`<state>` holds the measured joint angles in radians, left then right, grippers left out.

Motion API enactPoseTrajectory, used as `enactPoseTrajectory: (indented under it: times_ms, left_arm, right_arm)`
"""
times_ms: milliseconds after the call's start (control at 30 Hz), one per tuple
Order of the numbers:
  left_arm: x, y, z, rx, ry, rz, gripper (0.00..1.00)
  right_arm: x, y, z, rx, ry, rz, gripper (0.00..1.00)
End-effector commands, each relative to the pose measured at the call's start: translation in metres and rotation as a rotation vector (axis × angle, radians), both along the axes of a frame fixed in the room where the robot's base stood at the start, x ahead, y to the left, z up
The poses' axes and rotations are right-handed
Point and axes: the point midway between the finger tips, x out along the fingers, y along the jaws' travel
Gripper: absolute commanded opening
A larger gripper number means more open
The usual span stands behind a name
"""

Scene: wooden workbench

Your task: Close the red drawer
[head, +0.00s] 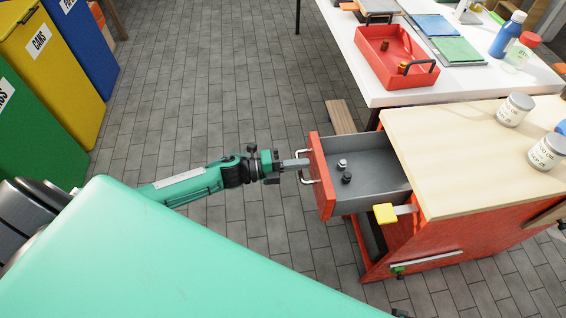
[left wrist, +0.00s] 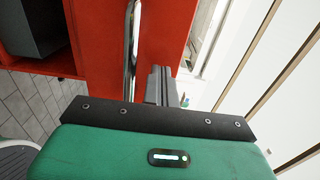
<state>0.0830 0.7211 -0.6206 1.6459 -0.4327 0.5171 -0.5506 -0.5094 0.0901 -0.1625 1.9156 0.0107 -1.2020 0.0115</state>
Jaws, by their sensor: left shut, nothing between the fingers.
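The red drawer (head: 322,188) is pulled out of the red cabinet under the wooden top, and its grey inside shows. A silver bar handle (head: 304,165) is on its front; it also shows in the left wrist view (left wrist: 130,50). Two small nut-like pieces (head: 345,172) lie in the drawer. My left gripper (head: 305,163) is shut and empty, with its fingertips at the drawer front beside the handle. In the left wrist view its fingers (left wrist: 160,82) point at the red front, right of the handle; I cannot tell whether they touch it. My right gripper is not in view.
The wooden worktop (head: 440,150) carries jars (head: 515,109). A yellow-ended object (head: 385,213) sticks out below its edge. A white table (head: 380,94) with a red tray (head: 373,58) stands behind. Coloured bins (head: 52,70) are at left. Floor between is clear.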

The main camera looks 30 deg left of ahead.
Motion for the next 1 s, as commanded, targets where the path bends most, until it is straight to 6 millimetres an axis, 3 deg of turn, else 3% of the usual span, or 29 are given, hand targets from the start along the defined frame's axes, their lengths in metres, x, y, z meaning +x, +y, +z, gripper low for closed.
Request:
enactPoseTrajectory:
  times_ms: [167,667,867,1000]
  left_arm:
    - [0.007,-0.01,0.0,0.0,0.0,0.001,0.0]
    - [0.01,-0.014,0.0,-0.001,0.001,0.001,0.0]
    - [0.024,-0.036,0.0,-0.002,-0.001,0.0,0.0]
    - [0.042,-0.062,0.001,-0.003,-0.002,0.0,0.0]
  right_arm:
    - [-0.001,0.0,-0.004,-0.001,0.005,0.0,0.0]
    - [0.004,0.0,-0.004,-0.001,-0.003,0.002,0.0]
    - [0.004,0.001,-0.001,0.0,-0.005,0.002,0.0]
    - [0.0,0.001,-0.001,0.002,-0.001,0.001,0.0]
